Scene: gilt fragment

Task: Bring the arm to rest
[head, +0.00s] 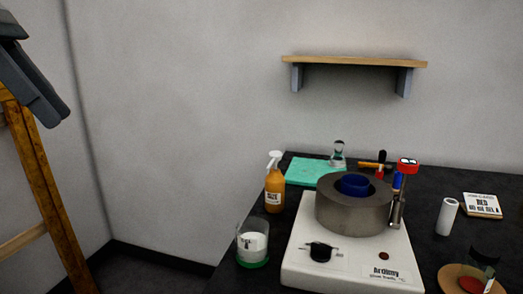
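My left gripper (45,103) is at the upper left edge, dark grey and cut off by the frame. Its fingers point down and to the right, high and well left of the table. The view along them does not show whether there is a gap between them. I see nothing hanging from it. My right gripper is not in the head view.
A wooden ladder-like frame (42,180) stands below and behind my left gripper. The dark table (430,175) at right holds a white hotplate (345,273) with a grey ring-shaped block (350,212), an orange pump bottle (274,190) and a glass (252,243). A wall shelf (354,61) is empty.

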